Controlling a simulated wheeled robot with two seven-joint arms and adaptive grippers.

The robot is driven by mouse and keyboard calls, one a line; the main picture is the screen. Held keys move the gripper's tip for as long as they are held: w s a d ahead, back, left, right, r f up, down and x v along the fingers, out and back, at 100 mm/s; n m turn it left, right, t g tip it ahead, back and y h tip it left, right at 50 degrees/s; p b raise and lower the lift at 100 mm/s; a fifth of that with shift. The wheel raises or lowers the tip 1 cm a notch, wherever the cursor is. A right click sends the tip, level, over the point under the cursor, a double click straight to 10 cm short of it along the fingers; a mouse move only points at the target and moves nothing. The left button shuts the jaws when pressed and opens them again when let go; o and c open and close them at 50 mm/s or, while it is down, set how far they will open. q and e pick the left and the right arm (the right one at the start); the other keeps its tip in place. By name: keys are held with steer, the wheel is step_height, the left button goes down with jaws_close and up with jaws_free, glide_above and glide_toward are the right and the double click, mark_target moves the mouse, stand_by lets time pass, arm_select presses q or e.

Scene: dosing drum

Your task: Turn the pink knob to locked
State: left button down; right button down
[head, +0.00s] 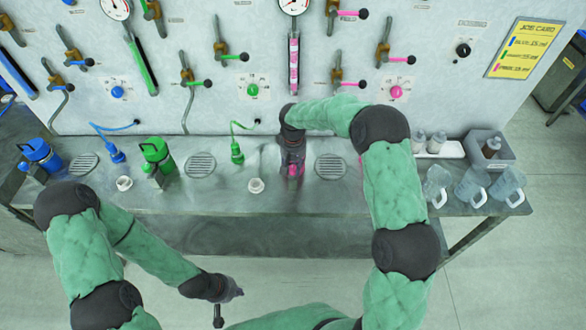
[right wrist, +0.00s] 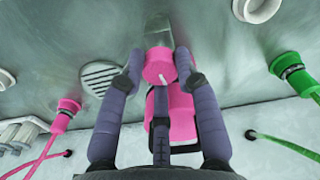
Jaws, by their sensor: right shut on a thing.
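The pink knob (right wrist: 157,68) shows in the right wrist view as a round cap with a short white mark on its face, on a pink and grey body (right wrist: 180,115). My right gripper (right wrist: 158,62) has a finger on each side of the knob and is shut on it. In the head view my right gripper (head: 293,160) reaches down over the bench, with only a little pink visible below it. My left gripper (head: 229,302) hangs in front of the bench, empty, with its fingers spread. I cannot read any locked marking by the knob.
A blue canister (head: 40,155) and a green canister (head: 157,153) stand on the bench (head: 240,200) to the left. A pink coupling with a hose (right wrist: 67,108) is close by. Clear jugs (head: 470,187) and a grey bin (head: 490,148) stand at the right. Panel valves line the wall.

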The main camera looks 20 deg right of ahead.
mark_target(293, 168)
steer(key=shift+m, duration=0.7)
steer(key=shift+b, duration=0.35)
steer(key=c, duration=0.9)
jaws_free()
steer(key=shift+r, duration=0.15)
step_height(293, 168, up, 12)
steer(key=shift+f, duration=0.2)
